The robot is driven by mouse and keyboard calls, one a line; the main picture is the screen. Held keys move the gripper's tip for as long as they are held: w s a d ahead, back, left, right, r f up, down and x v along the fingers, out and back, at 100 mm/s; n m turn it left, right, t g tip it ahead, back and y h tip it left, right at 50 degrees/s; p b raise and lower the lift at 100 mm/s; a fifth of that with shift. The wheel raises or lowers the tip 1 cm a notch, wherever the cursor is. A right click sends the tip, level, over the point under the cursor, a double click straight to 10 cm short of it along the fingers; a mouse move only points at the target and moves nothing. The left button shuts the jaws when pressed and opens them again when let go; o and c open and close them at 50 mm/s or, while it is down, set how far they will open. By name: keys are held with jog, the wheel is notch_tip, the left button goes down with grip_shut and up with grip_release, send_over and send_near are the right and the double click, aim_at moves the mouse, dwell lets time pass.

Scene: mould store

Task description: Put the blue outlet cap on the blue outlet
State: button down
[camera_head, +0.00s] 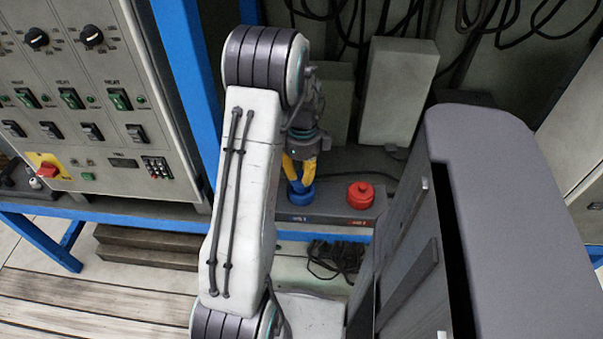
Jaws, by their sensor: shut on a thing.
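The blue outlet cap (300,194) shows below the yellow fingers of my gripper (299,176), at the left part of a low grey ledge. My gripper points down and is shut on the cap. The blue outlet itself cannot be made out; the cap and fingers cover that spot, so I cannot tell whether the cap sits on it or is just above.
A red cap-like piece (360,194) stands on the ledge to the right, above a red label. A control cabinet (95,90) with knobs and switches is at the left. Grey blocks (397,90) stand behind. Dark cables (336,258) lie below the ledge.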

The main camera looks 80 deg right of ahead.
jog(key=shift+f+b, duration=1)
jog(key=shift+f, duration=0.45)
dwell(0.6)
jog(key=c, duration=0.6)
grip_release()
jog(key=shift+r, duration=0.1)
jog(key=shift+r+p, duration=2.95)
jog(key=shift+r, duration=0.75)
jog(key=shift+n, duration=0.3)
